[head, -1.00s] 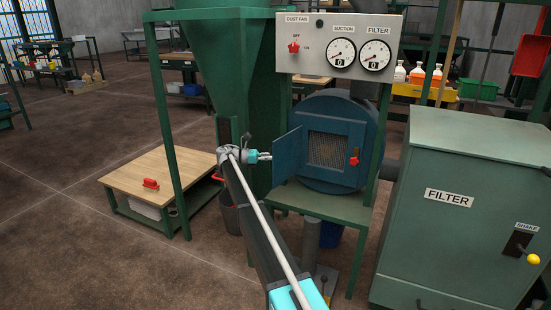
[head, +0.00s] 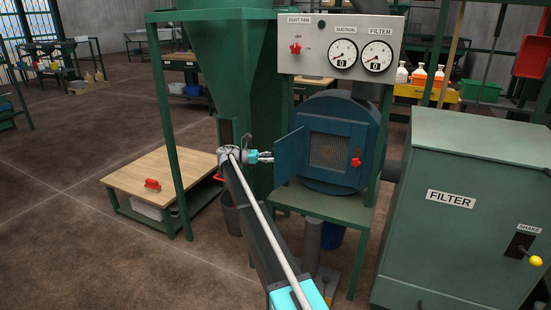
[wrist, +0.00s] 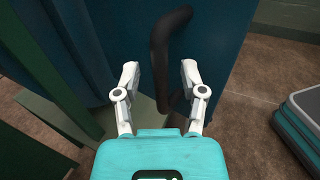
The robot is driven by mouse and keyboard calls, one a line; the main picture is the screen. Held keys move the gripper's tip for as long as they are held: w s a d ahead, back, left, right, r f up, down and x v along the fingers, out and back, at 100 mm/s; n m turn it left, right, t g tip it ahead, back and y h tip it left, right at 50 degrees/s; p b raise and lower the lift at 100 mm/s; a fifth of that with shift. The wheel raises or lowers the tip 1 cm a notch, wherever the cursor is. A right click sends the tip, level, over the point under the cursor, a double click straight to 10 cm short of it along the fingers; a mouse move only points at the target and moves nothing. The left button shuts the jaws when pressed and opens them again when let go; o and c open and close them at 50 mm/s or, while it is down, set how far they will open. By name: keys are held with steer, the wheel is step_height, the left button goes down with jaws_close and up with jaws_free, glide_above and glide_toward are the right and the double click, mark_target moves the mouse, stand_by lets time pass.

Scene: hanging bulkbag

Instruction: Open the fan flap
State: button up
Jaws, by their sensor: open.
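The fan flap (head: 289,157) is a blue door on the left side of the round blue fan housing (head: 370,125). It stands swung out to the left, and a mesh-covered opening (head: 328,150) shows beside it. My gripper (head: 270,157) is at the flap's left side. In the wrist view, the flap's blue face (wrist: 215,45) fills the upper middle, with a curved black handle (wrist: 160,45) on it. My gripper (wrist: 160,70) is open, with one white finger on each side of the handle in the picture. I see no finger closed on it.
A red knob (head: 355,162) sits on the housing's right side. A gauge panel (head: 340,46) hangs above. A green hopper (head: 232,75) and post stand close to my arm. A low wooden table (head: 165,175) is left, a green filter cabinet (head: 460,240) right.

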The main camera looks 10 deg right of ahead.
steer(key=v, duration=0.7)
steer(key=shift+s+d, duration=0.1)
steer(key=shift+s, duration=0.05)
stand_by(0.3)
